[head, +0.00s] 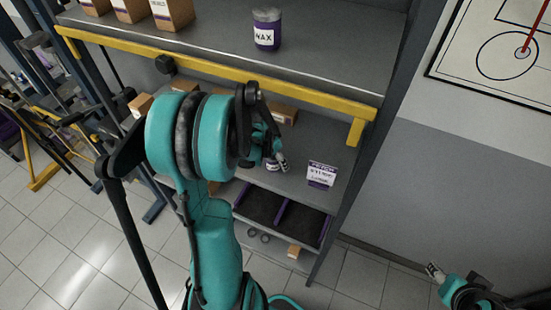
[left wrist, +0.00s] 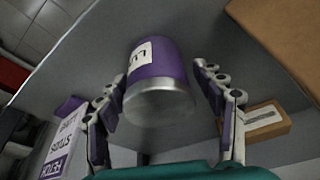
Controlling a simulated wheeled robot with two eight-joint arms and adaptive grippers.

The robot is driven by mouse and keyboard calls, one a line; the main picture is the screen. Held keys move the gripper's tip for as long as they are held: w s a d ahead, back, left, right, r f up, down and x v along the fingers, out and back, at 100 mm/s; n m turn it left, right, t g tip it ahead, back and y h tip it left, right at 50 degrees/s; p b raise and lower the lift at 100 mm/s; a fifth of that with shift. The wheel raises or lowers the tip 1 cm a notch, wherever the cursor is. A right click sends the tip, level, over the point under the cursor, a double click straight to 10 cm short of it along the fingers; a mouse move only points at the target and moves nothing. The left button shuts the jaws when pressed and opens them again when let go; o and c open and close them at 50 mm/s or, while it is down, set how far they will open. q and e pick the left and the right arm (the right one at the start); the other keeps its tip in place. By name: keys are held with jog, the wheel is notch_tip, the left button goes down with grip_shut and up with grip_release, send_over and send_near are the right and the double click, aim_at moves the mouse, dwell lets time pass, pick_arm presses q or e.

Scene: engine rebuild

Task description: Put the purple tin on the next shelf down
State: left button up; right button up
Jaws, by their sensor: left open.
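A purple tin (left wrist: 158,68) with a white label and silver end sits between my left gripper's fingers in the left wrist view. My left gripper (head: 277,160) is open around it, with gaps visible beside the tin. In the head view this gripper is over the middle shelf (head: 300,141), and my arm hides most of that tin. Another purple tin (head: 266,28), labelled WAX, stands on the top shelf (head: 335,50). The lower shelf beneath holds dark trays (head: 261,206) with purple edges. Part of my right gripper (head: 434,271) shows at lower right, its opening unclear.
Cardboard boxes (head: 284,113) stand behind my gripper. A yellow beam (head: 220,70) edges the top shelf.

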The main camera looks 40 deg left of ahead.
pick_arm(q)
jog(key=shift+r, duration=0.1)
jog(key=shift+r+p, duration=0.25)
jog(key=shift+p, duration=0.05)
jog(key=v, duration=0.7)
jog(key=shift+s, duration=0.1)
